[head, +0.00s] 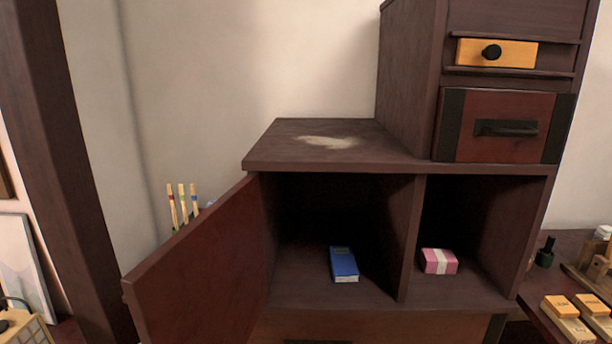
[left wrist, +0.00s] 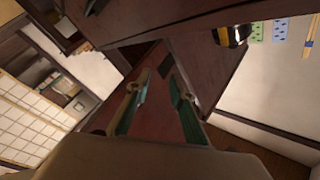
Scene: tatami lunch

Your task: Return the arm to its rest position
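My left gripper (left wrist: 158,105) shows in the left wrist view with its two fingers spread apart and nothing between them. A dark red panel (left wrist: 160,115) lies beyond the fingers; I cannot tell whether they touch it. Neither gripper shows in the head view. My right gripper is not in view.
A dark wooden cabinet (head: 411,190) stands ahead with its left door (head: 205,270) swung open toward me. A blue box (head: 343,265) lies in the left compartment and a pink box (head: 438,261) in the right one. Wooden blocks (head: 562,307) sit at the lower right.

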